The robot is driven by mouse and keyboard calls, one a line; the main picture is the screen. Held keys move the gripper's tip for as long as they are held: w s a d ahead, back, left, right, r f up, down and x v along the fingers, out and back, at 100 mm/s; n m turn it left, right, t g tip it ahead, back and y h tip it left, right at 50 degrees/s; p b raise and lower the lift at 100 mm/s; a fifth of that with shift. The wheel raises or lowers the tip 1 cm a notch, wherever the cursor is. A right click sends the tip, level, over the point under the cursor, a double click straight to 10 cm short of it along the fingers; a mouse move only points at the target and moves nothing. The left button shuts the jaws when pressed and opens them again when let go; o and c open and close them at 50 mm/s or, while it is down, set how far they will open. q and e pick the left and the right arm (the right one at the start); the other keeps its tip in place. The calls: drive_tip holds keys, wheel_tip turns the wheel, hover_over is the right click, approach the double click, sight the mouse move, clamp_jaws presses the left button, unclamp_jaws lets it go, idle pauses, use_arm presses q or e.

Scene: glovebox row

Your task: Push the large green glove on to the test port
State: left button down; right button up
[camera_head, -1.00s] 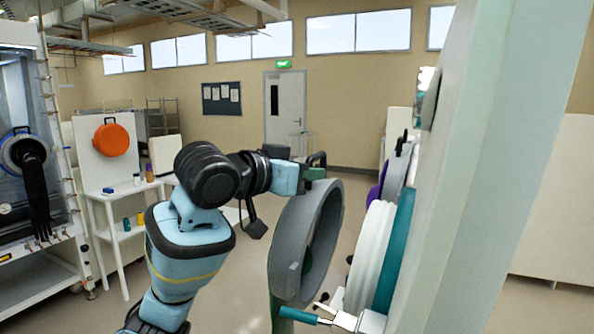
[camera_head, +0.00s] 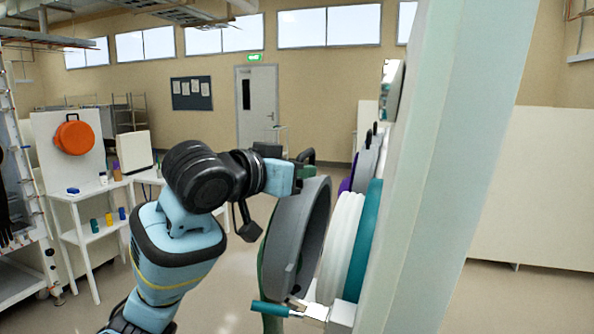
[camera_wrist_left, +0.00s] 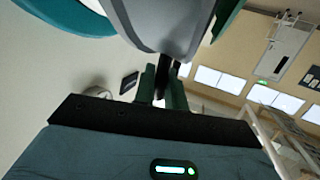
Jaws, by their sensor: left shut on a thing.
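The large glove shows in the head view as a wide grey ring (camera_head: 283,245) with a thin dark green edge on its left side. My left gripper (camera_head: 304,168) is shut on a black handle at the ring's top. In the left wrist view its green fingers (camera_wrist_left: 162,88) close on this handle, beneath the grey ring (camera_wrist_left: 165,25). The test port, a white ribbed ring (camera_head: 340,245) on a teal flange (camera_head: 364,240), stands on the pale panel at right. The grey ring is upright beside it, roughly facing it; contact cannot be told. My right gripper is not in view.
A teal-handled lever (camera_head: 270,308) sticks out left below the port. Another port with a purple part (camera_head: 347,184) lies farther along the panel (camera_head: 440,180). A white shelf (camera_head: 85,205) with small bottles and an orange disc (camera_head: 73,136) stand at left.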

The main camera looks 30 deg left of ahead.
use_arm(q)
drive_tip(key=shift+w+d+f, duration=0.1)
drive_tip(key=shift+w+d, duration=0.2)
drive_tip(key=shift+d, duration=1)
drive_tip(key=shift+w+d+f, duration=0.15)
drive_tip(key=shift+w+d, duration=0.1)
drive_tip(key=shift+d, duration=1.05)
drive_tip(key=shift+w+d+f, duration=0.1)
drive_tip(key=shift+w+d, duration=0.2)
drive_tip(key=shift+d, duration=1)
idle(2.8)
drive_tip(key=c, duration=1.4)
unclamp_jaws()
drive_tip(key=shift+d, duration=0.2)
drive_tip(key=shift+o, duration=0.2)
drive_tip(key=shift+a+f, duration=0.1)
drive_tip(key=shift+f, duration=0.05)
drive_tip(key=v, duration=0.7)
drive_tip(key=shift+s, duration=0.4)
